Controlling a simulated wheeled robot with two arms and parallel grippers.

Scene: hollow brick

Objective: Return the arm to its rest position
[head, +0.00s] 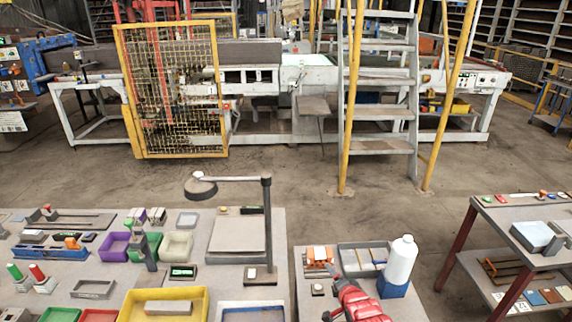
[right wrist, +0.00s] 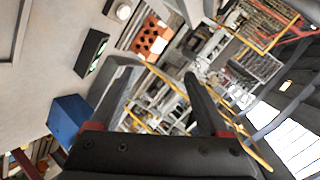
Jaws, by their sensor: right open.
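My right gripper (head: 331,287) is low in the head view, at the near edge of the right-hand bench, with its red and black arm behind it. In the right wrist view its two fingers (right wrist: 160,70) are wide apart with nothing held between them. An orange hollow brick (head: 319,256) rests on the bench beyond the gripper. The brick also shows in the right wrist view (right wrist: 151,38), its dark holes visible, apart from the fingers. My left gripper is in neither view.
A white bottle (head: 401,258) stands at a blue block (head: 393,287) right of my right arm. A grey tray (head: 362,258) lies behind. A post with a lamp arm (head: 267,220) rises to the left. A yellow tray (head: 163,304) is further left. Floor separates the benches.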

